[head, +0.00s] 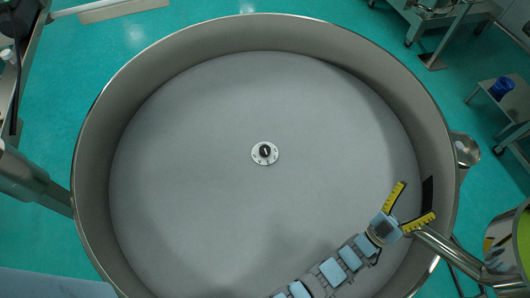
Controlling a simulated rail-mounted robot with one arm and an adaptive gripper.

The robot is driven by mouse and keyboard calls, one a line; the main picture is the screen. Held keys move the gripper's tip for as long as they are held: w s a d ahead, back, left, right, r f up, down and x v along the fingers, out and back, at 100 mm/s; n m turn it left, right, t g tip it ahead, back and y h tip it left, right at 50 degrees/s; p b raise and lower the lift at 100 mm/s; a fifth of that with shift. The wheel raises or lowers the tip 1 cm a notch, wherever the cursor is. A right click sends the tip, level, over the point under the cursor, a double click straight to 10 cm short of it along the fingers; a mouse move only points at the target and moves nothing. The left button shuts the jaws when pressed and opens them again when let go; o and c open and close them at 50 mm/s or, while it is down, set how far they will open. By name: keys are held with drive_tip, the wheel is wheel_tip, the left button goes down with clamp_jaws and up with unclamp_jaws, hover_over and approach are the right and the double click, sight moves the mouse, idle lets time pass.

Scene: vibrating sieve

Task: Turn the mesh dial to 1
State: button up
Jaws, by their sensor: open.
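The mesh dial (264,152) sits near the middle of the sieve's grey mesh floor, a small black knob on a round pale plate with dark marks. The marks are too small to read, so I cannot tell its setting. My gripper (415,205) is at the lower right, by the sieve wall. Its two yellow-and-black fingers are spread apart with nothing between them. It is well to the right of and below the dial in the picture, and not touching it.
The tall round metal wall of the sieve (91,160) surrounds the dial. The mesh floor (200,170) around the dial is bare. A metal pipe (450,253) meets the rim at lower right. Carts with a blue container (502,87) stand outside at right.

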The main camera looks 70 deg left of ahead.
drive_tip(key=w+a+f+n+g+b, duration=0.1)
drive_tip(key=w+a+f+g+b, duration=0.25)
drive_tip(key=w+a+f, duration=0.6)
drive_tip(key=w+a+f+n+g+b, duration=0.15)
drive_tip(key=w+a+f+g, duration=0.45)
drive_tip(key=a, duration=0.6)
drive_tip(key=w+a+f+g+h+b, duration=0.1)
drive_tip(key=a+f+g+b, duration=0.15)
drive_tip(key=a, duration=0.55)
drive_tip(key=a+f+g+h+b, duration=0.1)
drive_tip(key=a+f+g+b, duration=0.2)
drive_tip(key=a, duration=0.5)
drive_tip(key=n+g+h+b, duration=0.1)
drive_tip(key=g+h+b, duration=0.6)
drive_tip(key=g+b, duration=0.3)
hover_over(265, 149)
wheel_tip(265, 149, down, 11)
drive_tip(key=shift+f+b, duration=0.1)
drive_tip(key=shift+b, duration=0.5)
drive_tip(key=shift+f+b, duration=0.85)
drive_tip(key=shift+f, duration=2.3)
